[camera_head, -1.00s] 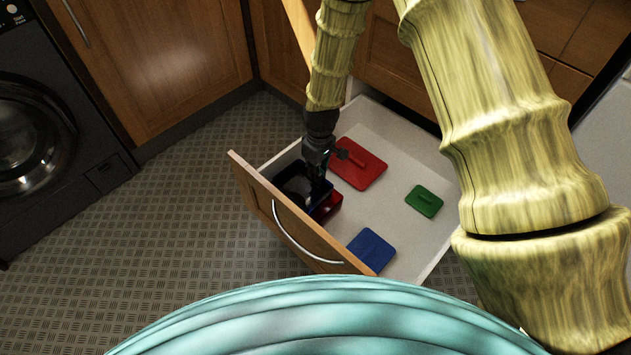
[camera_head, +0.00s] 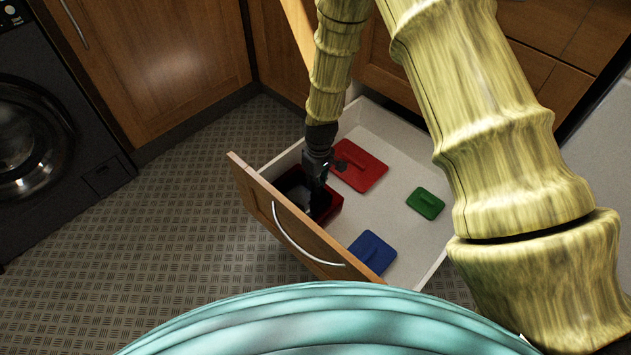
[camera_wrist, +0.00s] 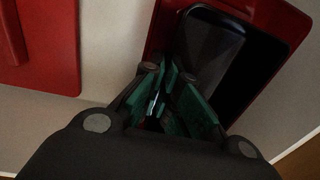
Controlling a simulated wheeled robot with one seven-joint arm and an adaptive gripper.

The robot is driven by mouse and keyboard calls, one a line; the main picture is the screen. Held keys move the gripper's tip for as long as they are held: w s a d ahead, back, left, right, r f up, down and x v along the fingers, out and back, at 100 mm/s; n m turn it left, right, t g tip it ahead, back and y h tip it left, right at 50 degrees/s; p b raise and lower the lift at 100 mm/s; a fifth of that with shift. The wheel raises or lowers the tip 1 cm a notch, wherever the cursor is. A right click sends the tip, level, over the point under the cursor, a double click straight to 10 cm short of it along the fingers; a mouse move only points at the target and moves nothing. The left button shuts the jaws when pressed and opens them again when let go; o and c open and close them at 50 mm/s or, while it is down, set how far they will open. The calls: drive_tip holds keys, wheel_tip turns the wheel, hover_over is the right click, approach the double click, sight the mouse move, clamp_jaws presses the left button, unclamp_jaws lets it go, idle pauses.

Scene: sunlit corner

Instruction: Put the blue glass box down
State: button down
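The red box (camera_head: 332,206) stands in the front left corner of the open drawer, its inside very dark. The blue glass box does not show clearly as blue; a dark, smooth, round-cornered thing (camera_wrist: 214,45) sits within the red rim in the wrist view, and I cannot tell whether it is the box or something in it. My gripper (camera_head: 316,190) points down into the red box. In the wrist view its green-padded fingers (camera_wrist: 168,72) show a narrow gap at the left of the dark thing. Whether they hold a wall is hidden in shadow.
The wooden-fronted drawer (camera_head: 420,165) is pulled out. A red lid (camera_head: 366,172), green lid (camera_head: 425,204) and blue lid (camera_head: 373,251) lie flat on its floor, with bare room between them. A washing machine (camera_head: 70,165) stands at the left.

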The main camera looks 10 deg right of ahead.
drive_tip(key=shift+f, duration=0.2)
drive_tip(key=c, duration=1.6)
unclamp_jaws()
drive_tip(key=shift+c, duration=0.2)
drive_tip(key=shift+r, duration=0.1)
drive_tip(key=shift+r, duration=0.45)
wheel_tip(320, 180, up, 12)
drive_tip(key=p, duration=0.5)
drive_tip(key=shift+w+d, duration=0.2)
drive_tip(key=shift+d, duration=0.15)
drive_tip(key=shift+r, duration=0.15)
